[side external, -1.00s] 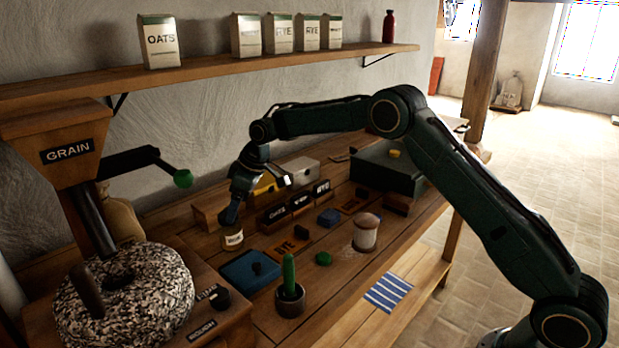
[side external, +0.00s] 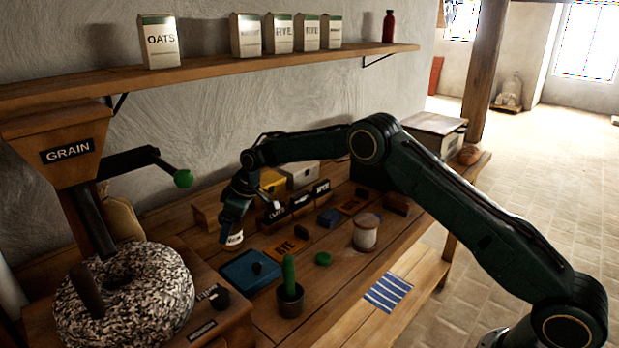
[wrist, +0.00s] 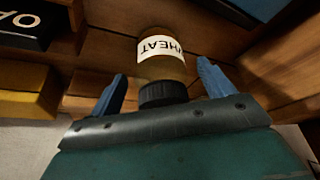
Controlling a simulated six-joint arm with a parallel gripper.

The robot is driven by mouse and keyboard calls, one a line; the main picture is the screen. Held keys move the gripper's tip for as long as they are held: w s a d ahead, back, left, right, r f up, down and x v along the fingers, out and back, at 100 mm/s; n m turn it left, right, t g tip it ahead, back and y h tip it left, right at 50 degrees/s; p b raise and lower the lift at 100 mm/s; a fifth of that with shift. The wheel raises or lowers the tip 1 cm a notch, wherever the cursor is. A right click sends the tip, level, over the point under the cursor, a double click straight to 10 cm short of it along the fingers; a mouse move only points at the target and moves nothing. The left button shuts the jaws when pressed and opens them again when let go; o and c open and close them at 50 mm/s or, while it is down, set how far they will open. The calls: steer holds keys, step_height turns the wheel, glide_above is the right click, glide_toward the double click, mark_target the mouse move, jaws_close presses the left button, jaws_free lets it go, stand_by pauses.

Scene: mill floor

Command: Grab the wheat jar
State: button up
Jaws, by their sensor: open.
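The wheat jar (wrist: 162,66) is a small glass jar with tan contents, a dark lid and a white label reading WHEAT, upside down in the wrist view. In the side view the jar (side external: 233,240) stands on the bench, its top hidden by my gripper (side external: 230,226). In the wrist view my gripper (wrist: 161,80) is open, with one blue finger on each side of the jar's lid. Gaps show between the lid and both fingers. The lid is close to the palm.
The stone mill (side external: 125,300) is at left. A shelf (side external: 210,73) runs above.

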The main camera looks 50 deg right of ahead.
steer(key=shift+x, duration=0.9)
steer(key=shift+c, duration=0.2)
steer(key=shift+r, duration=0.1)
steer(key=c, duration=1.2)
steer(key=shift+r, duration=5)
